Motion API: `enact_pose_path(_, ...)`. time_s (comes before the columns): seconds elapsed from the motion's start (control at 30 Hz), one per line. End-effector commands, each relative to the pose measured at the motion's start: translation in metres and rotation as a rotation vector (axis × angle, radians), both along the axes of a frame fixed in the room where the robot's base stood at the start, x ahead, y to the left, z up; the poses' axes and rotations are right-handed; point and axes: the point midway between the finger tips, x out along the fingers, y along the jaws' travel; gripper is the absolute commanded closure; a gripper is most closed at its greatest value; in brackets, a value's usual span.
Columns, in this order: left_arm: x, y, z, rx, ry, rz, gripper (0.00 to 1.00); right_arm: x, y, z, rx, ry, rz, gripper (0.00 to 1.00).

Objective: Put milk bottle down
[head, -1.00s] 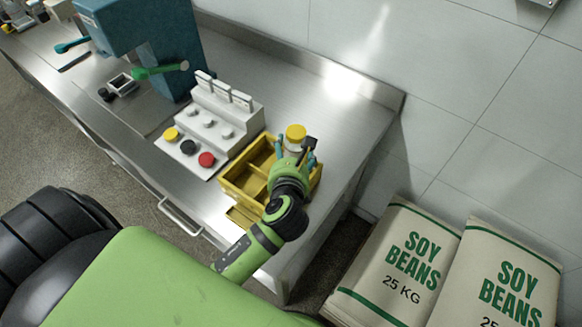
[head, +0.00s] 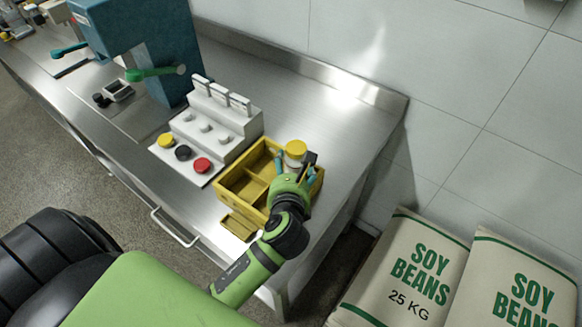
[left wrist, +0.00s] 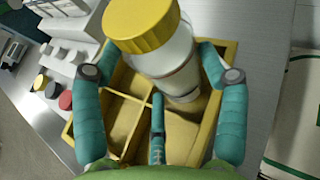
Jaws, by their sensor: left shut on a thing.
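The milk bottle (head: 296,150) is pale with a yellow cap. It stands roughly upright at the right part of the yellow divided box (head: 243,208). My left gripper (head: 297,170) is around the bottle and shut on it. In the left wrist view the bottle (left wrist: 170,62) is between the teal fingers of the left gripper (left wrist: 162,76), over a right-hand compartment of the box (left wrist: 128,107). Its lower end is at or inside that compartment; I cannot tell whether it touches the floor. My right gripper is not in view.
A white stepped stand (head: 222,118) with yellow, black and red caps in front is left of the box. A teal machine (head: 150,50) stands farther left. The steel table (head: 325,115) is clear behind the box. Soy bean sacks (head: 415,265) stand beyond its right end.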

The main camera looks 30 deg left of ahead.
Motion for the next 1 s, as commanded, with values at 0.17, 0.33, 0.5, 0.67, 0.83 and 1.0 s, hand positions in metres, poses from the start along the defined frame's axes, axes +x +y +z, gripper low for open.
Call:
enact_pose_path(0.17,0.000,0.000,-0.004,0.003,-0.002,-0.002,0.70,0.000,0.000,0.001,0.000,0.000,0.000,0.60)
enact_pose_path(0.33,0.000,0.000,-0.005,0.001,0.000,0.000,0.02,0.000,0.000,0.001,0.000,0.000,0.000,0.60)
enact_pose_path(0.5,0.000,0.000,-0.005,0.001,-0.001,-0.001,0.02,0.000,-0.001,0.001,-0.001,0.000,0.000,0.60)
enact_pose_path(0.67,0.000,0.000,-0.005,0.000,-0.001,-0.001,0.02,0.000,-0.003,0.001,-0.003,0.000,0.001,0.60)
enact_pose_path(0.83,0.000,0.000,0.008,-0.003,-0.005,0.001,0.02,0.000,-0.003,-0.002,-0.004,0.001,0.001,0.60)
enact_pose_path(1.0,-0.029,-0.014,0.019,-0.004,0.000,-0.001,0.02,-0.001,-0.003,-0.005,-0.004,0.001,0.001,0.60)
